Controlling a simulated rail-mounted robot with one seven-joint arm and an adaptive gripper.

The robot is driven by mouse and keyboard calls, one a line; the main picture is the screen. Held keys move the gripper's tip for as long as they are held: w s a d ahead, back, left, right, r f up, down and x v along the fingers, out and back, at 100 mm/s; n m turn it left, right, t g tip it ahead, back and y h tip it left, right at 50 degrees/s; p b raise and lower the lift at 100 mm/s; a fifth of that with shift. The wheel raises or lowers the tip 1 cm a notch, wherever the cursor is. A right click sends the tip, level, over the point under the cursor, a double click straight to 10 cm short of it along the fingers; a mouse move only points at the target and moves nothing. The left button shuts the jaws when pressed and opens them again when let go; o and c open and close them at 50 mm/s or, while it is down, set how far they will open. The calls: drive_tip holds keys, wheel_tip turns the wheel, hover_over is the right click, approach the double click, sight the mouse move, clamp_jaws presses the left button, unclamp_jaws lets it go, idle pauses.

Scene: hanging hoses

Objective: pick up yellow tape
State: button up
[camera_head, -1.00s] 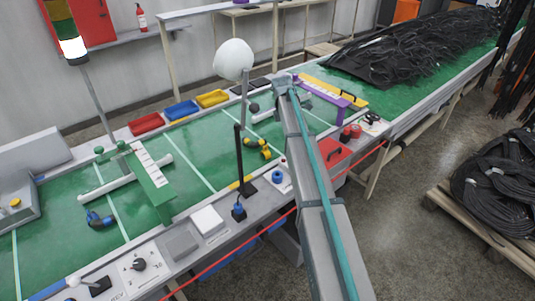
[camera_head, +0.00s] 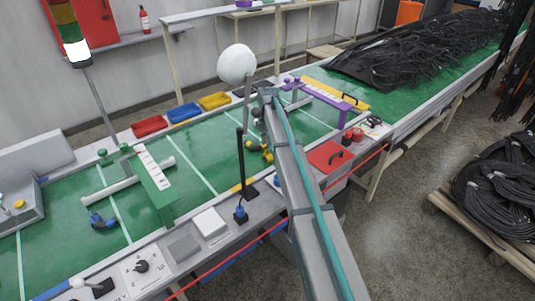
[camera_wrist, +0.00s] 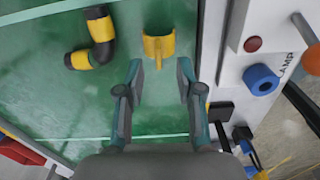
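In the wrist view a curved yellow piece (camera_wrist: 158,46) lies on the green table just beyond my fingertips. Left of it is a black elbow with yellow ends (camera_wrist: 92,42). My gripper (camera_wrist: 160,70) is open, with nothing between its fingers. In the head view yellow pieces (camera_head: 260,150) show beside my arm, which hides part of that area.
A black post (camera_head: 240,160) stands left of my arm. Green table (camera_head: 200,165) is mostly clear between fixtures.

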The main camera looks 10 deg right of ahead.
sight(267, 154)
drive_tip(key=shift+f+p, duration=0.55)
drive_tip(key=shift+f, duration=1.45)
clamp_jaws()
